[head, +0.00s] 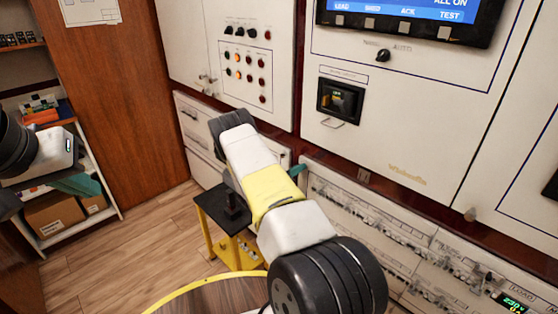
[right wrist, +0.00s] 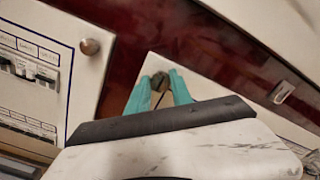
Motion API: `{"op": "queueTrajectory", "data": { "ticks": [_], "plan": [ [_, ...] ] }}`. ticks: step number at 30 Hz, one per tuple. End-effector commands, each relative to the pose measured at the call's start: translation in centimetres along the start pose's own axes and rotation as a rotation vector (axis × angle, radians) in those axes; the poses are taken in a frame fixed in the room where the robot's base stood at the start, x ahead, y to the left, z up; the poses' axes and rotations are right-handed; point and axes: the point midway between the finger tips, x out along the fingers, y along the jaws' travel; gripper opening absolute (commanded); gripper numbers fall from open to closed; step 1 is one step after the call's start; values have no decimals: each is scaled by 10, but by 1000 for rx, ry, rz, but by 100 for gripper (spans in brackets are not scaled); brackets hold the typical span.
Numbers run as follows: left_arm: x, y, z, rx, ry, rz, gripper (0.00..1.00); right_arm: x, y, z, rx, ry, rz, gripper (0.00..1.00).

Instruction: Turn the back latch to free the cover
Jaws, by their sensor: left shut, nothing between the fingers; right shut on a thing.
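My right gripper (right wrist: 160,84) has its teal fingers on either side of a small dark round latch (right wrist: 159,80) on a white panel, and is shut on it. Whether the latch is turned cannot be told. In the head view only a teal bit of my right gripper (head: 297,170) shows; my own arm hides the rest and the latch. My left gripper (head: 80,184) is at the far left, shut and empty, away from the panels.
A white panel with breaker rows (head: 375,215) runs along the lower right; a silver knob (right wrist: 90,46) sits near its edge in the wrist view. A black-topped yellow stand (head: 222,207) is near my right arm. A shelf with boxes (head: 55,214) stands left. Floor between is clear.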

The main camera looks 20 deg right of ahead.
Motion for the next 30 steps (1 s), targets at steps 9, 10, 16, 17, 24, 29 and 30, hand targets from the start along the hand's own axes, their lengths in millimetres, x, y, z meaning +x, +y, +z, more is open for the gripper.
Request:
{"op": "queueTrajectory", "data": {
  "ticks": [9, 10, 16, 17, 24, 29, 30],
  "plan": [
    [0, 0, 0, 0, 0, 0, 0, 0, 0, 1, 67, -2, 1, 0],
    [0, 0, 0, 0, 0, 0, 0, 0, 0, 1, 83, -2, 1, 0],
    [0, 0, 0, 0, 0, 0, 0, -1, 0, 1, 225, -2, 2, 0],
    [0, 0, 0, 0, 0, 0, 0, -1, 0, 1, 251, -2, 2, 0],
    [0, 0, 0, 0, 0, 0, 0, -1, 0, 0, 479, -1, 2, 0],
    [0, 0, 0, 0, 0, 0, 0, -1, 0, 1, 631, -2, 2, 0],
    [0, 0, 0, 0, 0, 0, 0, -1, 0, 0, 668, -1, 2, 0]
  ]
}}
